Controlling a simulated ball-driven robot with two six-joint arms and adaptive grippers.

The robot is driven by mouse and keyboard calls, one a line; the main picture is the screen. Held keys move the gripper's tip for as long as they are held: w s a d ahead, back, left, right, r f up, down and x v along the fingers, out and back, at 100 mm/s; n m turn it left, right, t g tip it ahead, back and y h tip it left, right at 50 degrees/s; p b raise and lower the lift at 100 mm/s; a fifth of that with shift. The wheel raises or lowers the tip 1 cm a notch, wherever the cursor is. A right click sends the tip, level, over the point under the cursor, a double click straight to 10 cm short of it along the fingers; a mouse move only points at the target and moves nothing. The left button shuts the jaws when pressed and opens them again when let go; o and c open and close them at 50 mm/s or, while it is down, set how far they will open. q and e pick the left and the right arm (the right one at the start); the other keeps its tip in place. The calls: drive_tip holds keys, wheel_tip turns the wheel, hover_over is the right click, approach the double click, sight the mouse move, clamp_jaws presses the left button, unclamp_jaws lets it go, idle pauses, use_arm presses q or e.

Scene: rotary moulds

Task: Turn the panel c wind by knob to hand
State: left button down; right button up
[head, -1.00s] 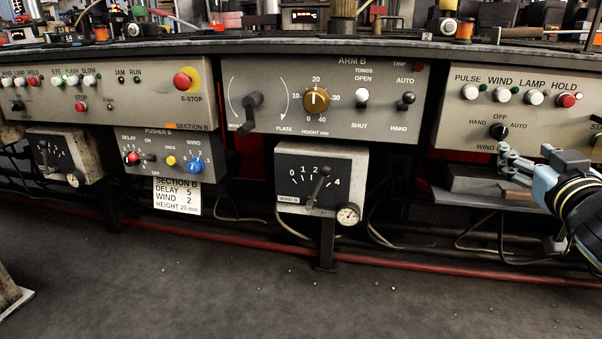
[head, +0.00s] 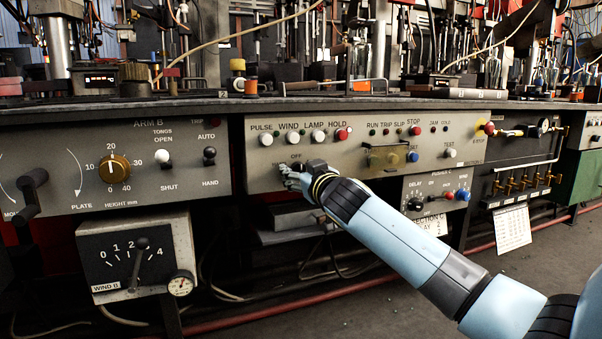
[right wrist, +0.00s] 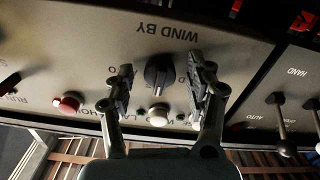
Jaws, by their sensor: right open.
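The grey panel (head: 262,170) with the PULSE, WIND, LAMP and HOLD buttons is in the middle of the head view. Its black WIND BY knob (right wrist: 158,74) shows in the right wrist view, where the panel is upside down. A pale mark on the knob faces the button row, on the OFF side; HAND and AUTO are partly covered by my fingers. My right gripper (head: 293,178) is open, with one finger on each side of the knob (right wrist: 161,70); contact cannot be told. In the head view the gripper hides the knob. My left gripper is out of view.
A white button (right wrist: 157,116) and a red button (right wrist: 67,103) sit close to the fingers. The ARM B panel (head: 70,150) with its levers is to the left. A wind box (head: 190,245) hangs below it. The worktop edge (head: 220,104) runs above the panels.

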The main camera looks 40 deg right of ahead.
clamp_jaws()
idle(0.3)
drive_tip(key=shift+r+n+p, duration=0.1)
drive_tip(key=shift+n+p, duration=0.35)
drive_tip(key=shift+n, duration=0.25)
drive_tip(key=n+p, duration=0.2)
drive_tip(key=n, duration=0.3)
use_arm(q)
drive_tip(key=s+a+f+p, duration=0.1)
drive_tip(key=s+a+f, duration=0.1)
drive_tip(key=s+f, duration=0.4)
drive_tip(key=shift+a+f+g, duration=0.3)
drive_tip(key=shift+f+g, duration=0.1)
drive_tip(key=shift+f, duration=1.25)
use_arm(e)
drive_tip(key=shift+n, duration=1.4)
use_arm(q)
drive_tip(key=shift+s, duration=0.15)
use_arm(e)
unclamp_jaws()
